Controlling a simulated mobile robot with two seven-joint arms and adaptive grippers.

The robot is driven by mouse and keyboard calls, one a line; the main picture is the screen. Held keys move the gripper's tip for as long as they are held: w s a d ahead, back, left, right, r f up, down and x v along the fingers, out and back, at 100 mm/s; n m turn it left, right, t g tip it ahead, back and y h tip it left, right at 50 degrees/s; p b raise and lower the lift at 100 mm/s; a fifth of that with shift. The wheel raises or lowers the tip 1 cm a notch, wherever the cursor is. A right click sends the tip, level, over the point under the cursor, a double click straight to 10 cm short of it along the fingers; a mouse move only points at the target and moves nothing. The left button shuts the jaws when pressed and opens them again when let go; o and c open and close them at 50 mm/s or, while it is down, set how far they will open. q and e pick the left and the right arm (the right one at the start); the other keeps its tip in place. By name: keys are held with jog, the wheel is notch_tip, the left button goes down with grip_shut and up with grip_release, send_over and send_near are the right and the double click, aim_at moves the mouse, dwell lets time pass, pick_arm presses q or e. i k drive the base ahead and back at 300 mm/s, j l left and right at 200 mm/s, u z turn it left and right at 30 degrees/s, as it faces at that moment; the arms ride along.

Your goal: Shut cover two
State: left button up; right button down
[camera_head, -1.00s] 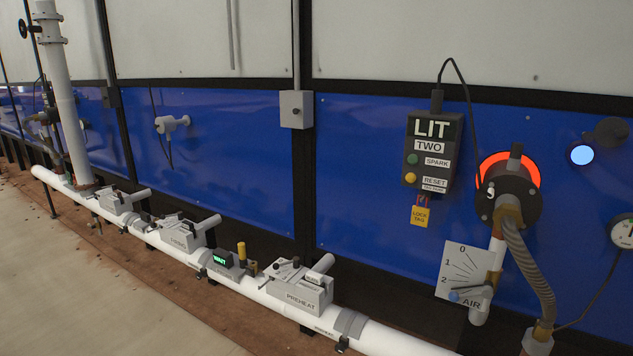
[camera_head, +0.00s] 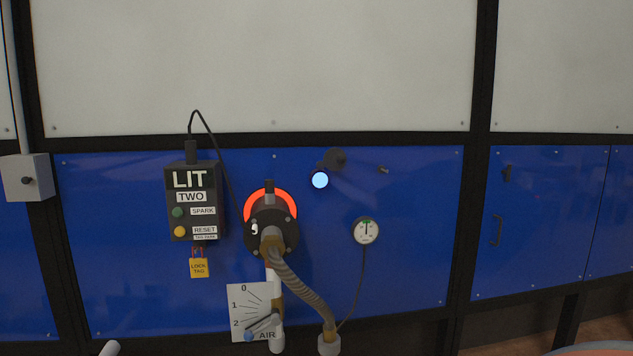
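A dark round cover (camera_head: 335,159) is on the blue panel, up and to the right of a glowing pale-blue round port (camera_head: 320,180). The cover sits beside the port and leaves its bright face in view. I take this as cover two, as the control box (camera_head: 193,203) to its left reads "TWO" and "LIT". Neither of my grippers is in view.
Left of the port, a burner (camera_head: 270,226) with an orange glowing ring has a ribbed hose (camera_head: 306,291) below it. A dial gauge (camera_head: 366,231) hangs below right of the port. An air lever plate (camera_head: 251,312) is lower left. Blue panel right of the gauge is clear.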

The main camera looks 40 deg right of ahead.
aim_at(334, 160)
jog(key=z, duration=1.4)
